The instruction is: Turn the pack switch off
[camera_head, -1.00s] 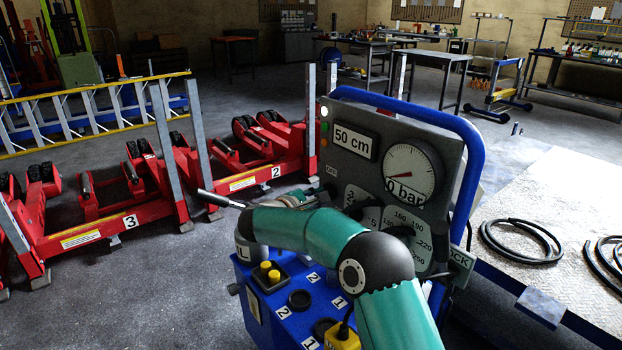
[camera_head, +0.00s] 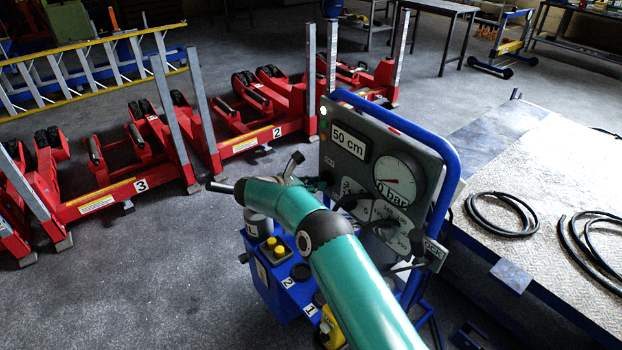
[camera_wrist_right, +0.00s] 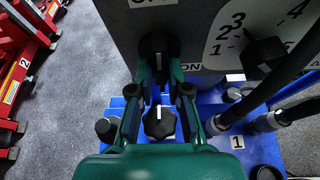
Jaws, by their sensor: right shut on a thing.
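The pack switch (camera_wrist_right: 158,47) is a black knob with a white mark on the grey panel, in the right wrist view. A cut-off label is above it and "ON" is at its lower right. Its white mark looks roughly upright, toward the cut-off label. My right gripper (camera_wrist_right: 158,68) has its two green fingers on either side of the knob and is shut on it. In the head view my teal right arm hides most of the panel's lower left, and the switch cannot be made out there. My left gripper is in neither view.
The control panel (camera_head: 349,143) carries a "50 cm" display and a round gauge (camera_head: 398,180). In the wrist view a numbered selector knob (camera_wrist_right: 264,52) is right of the switch and another black knob (camera_wrist_right: 158,122) is below. Black hoses pass at right. Red wheel lifts (camera_head: 250,135) stand behind left.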

